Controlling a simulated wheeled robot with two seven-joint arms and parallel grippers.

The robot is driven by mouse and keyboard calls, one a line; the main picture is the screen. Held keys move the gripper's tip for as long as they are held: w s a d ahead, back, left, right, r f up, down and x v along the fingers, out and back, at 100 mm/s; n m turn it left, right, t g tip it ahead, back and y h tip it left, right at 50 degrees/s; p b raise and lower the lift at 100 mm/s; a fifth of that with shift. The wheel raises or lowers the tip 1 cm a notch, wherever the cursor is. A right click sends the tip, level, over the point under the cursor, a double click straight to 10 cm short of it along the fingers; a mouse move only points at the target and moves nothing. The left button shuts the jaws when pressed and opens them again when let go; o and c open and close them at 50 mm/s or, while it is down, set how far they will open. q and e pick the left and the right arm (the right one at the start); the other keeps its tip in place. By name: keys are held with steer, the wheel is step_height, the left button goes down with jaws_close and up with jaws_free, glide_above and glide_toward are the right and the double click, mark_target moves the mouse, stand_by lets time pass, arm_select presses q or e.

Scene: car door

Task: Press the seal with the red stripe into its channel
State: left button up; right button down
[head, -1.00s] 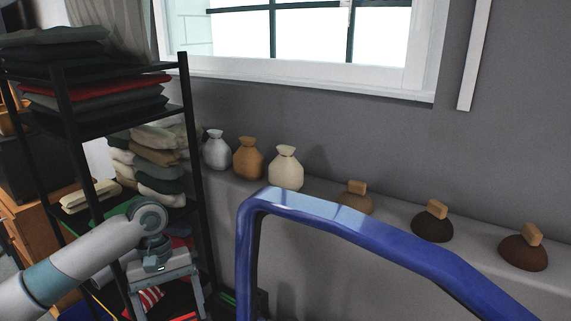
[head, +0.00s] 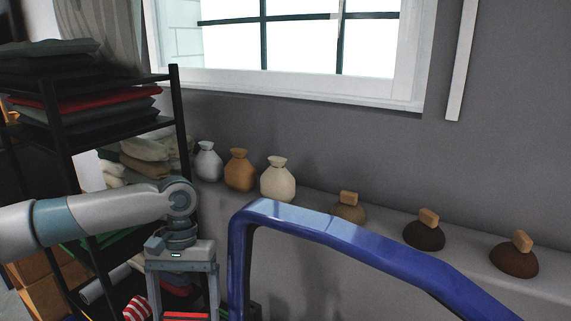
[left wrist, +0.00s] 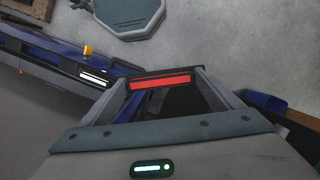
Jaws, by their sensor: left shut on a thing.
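The seal with the red stripe (left wrist: 161,81) is a short dark piece between the fingers of my left gripper (left wrist: 163,88). The gripper is shut on it. In the head view, the gripper (head: 185,307) points down left of the blue door frame (head: 340,231), and the red stripe (head: 187,316) shows between its fingers at the bottom edge. In the left wrist view, a dark piece with a white stripe (left wrist: 94,77) lies by the blue door part (left wrist: 45,58), just left of the held seal. I cannot make out the channel for the red seal. My right gripper is out of view.
A black shelf rack (head: 178,110) with folded cloths stands behind my left arm. Tied bags (head: 277,180) and brown domes with wooden blocks (head: 424,231) line the wall ledge. A yellow bit (left wrist: 88,50) sits on the door part.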

arm_select(q)
steer(key=shift+s, duration=0.1)
steer(key=s+f, duration=0.3)
steer(key=s, duration=0.6)
steer(key=shift+s+f, duration=0.2)
steer(key=shift+f, duration=0.1)
